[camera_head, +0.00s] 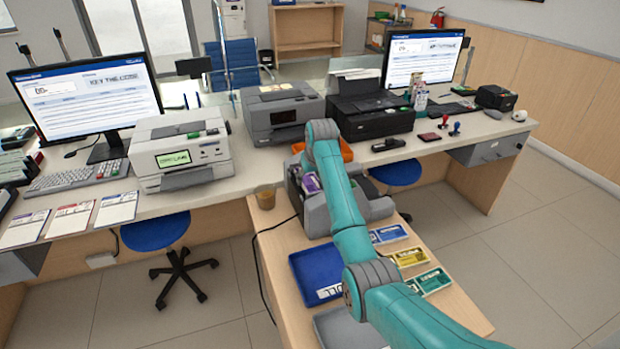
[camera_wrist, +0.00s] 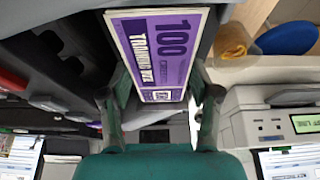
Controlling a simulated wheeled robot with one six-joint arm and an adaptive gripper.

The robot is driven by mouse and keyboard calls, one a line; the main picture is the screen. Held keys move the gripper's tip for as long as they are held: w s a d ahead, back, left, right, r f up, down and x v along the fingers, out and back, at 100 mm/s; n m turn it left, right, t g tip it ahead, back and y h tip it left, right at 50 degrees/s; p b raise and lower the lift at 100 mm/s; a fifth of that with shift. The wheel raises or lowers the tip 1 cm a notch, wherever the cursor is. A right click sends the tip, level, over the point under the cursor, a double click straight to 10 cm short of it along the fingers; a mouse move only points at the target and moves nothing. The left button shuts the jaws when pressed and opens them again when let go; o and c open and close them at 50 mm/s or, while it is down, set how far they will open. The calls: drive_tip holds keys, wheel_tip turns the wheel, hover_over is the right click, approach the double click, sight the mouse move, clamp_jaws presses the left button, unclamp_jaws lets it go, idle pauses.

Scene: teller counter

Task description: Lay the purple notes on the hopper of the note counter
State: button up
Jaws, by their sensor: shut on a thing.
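The purple notes (camera_wrist: 155,52), a bundle marked 100, lie between the two fingers of my gripper (camera_wrist: 158,94) in the wrist view. My gripper is shut on them. In the head view a purple patch of the notes (camera_head: 311,183) shows at the left side of my arm, over or in the upper part of the grey note counter (camera_head: 318,222). My teal arm covers much of the counter's middle and hides my fingers there. I cannot tell whether the notes touch the hopper.
A blue tray (camera_head: 312,261) and blue, yellow and green note bundles (camera_head: 409,257) lie on the wooden table in front of the counter. A brown cup (camera_head: 265,199) stands to its left. An orange tray (camera_head: 345,149) is behind. Printers stand on the desk beyond.

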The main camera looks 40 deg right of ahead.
drive_tip(key=shift+f, duration=0.15)
drive_tip(key=o, duration=1.2)
drive_tip(key=v, duration=1.2)
drive_tip(key=shift+a, duration=0.15)
